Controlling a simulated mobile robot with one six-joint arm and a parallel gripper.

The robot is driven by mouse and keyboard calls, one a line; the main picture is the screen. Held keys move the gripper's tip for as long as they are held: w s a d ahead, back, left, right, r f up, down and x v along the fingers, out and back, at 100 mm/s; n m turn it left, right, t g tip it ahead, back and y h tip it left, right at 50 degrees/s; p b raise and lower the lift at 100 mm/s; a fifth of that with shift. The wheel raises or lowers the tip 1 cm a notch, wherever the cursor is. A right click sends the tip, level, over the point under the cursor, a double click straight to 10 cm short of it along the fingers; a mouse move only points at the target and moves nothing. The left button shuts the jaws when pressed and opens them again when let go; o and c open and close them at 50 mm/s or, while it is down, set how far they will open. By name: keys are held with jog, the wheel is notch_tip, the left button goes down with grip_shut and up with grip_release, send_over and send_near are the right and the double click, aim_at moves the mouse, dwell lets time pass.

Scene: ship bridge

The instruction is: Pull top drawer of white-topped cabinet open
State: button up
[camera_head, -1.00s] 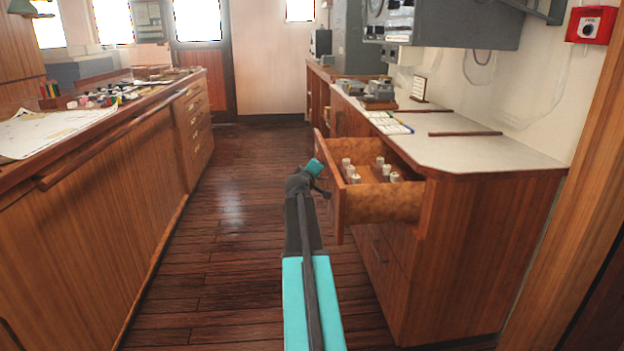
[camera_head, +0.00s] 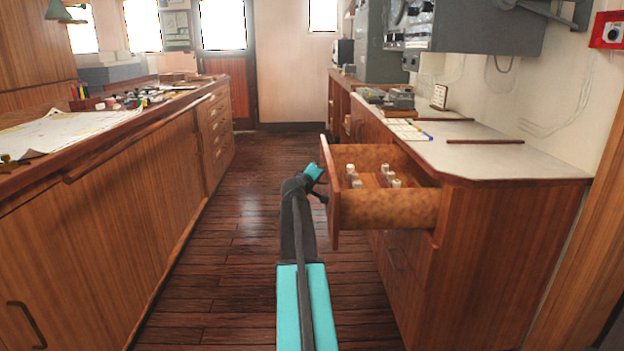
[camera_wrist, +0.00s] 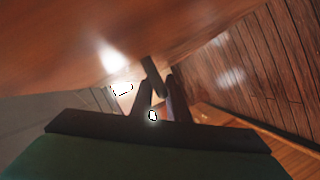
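The white-topped cabinet (camera_head: 500,165) stands on the right. Its top drawer (camera_head: 390,210) is pulled well out, with several small pale cylinders (camera_head: 388,176) inside. My gripper (camera_head: 323,198) is at the outer face of the drawer front (camera_head: 331,195); its fingers are small and dark in the head view. In the wrist view, the two fingers of my gripper (camera_wrist: 160,88) are close together with the dark drawer handle (camera_wrist: 152,75) between them. The reddish drawer front (camera_wrist: 80,40) fills the top left there.
A long wooden counter (camera_head: 130,180) with a chart (camera_head: 60,130) runs along the left. The dark plank floor (camera_head: 240,250) between the counters is clear. Grey equipment (camera_head: 470,28) hangs above the cabinet. A lower drawer handle (camera_head: 395,260) shows on the cabinet.

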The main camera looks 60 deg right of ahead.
jog(key=shift+r, duration=0.1)
jog(key=shift+a, duration=0.15)
jog(key=shift+a+r, duration=0.1)
jog(key=shift+a, duration=0.1)
jog(key=p+v, duration=0.2)
jog(key=v, duration=1.1)
jog(key=shift+s+p, duration=0.15)
jog(key=shift+p, duration=0.25)
jog(key=shift+a, duration=0.1)
dwell(0.3)
